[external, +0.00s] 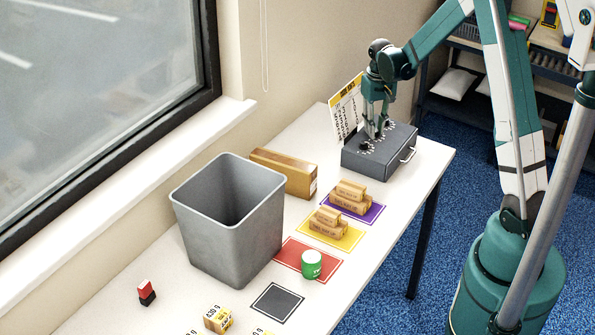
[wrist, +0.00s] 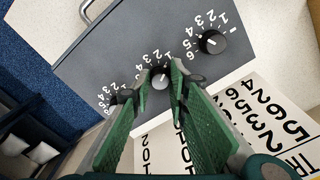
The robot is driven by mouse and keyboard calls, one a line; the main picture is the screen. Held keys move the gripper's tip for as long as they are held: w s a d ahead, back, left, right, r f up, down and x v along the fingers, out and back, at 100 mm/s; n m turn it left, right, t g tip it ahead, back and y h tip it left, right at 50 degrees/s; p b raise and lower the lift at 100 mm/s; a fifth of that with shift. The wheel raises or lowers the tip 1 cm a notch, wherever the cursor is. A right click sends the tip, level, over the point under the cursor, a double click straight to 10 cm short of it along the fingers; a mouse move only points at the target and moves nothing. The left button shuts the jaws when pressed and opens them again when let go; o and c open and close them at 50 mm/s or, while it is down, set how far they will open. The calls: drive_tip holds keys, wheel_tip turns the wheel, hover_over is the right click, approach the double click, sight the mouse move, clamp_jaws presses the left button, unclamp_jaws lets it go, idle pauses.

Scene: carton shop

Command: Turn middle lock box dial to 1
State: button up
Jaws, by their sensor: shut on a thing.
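The dark grey lock box (external: 380,158) sits at the far end of the white table, with its dials on top. My gripper (external: 374,136) reaches down onto the box top from above. In the wrist view, the middle dial (wrist: 160,78), a black knob with white numbers around it, sits between the two green fingertips (wrist: 159,72), which are closed on its sides. Its pointer setting is too small to read surely. Another dial (wrist: 212,42) is in clear view at upper right. The third dial, at lower left, is mostly hidden by my finger.
A printed number sheet (external: 346,108) stands behind the box; it also shows in the wrist view (wrist: 262,120). The box has a handle (external: 408,152) at its front. A grey bin (external: 230,225), a long carton (external: 284,172) and colored mats with small items occupy the nearer table.

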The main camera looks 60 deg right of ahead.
drive_tip(key=o, duration=0.9)
drive_tip(key=shift+r, duration=0.15)
drive_tip(key=shift+r, duration=5.85)
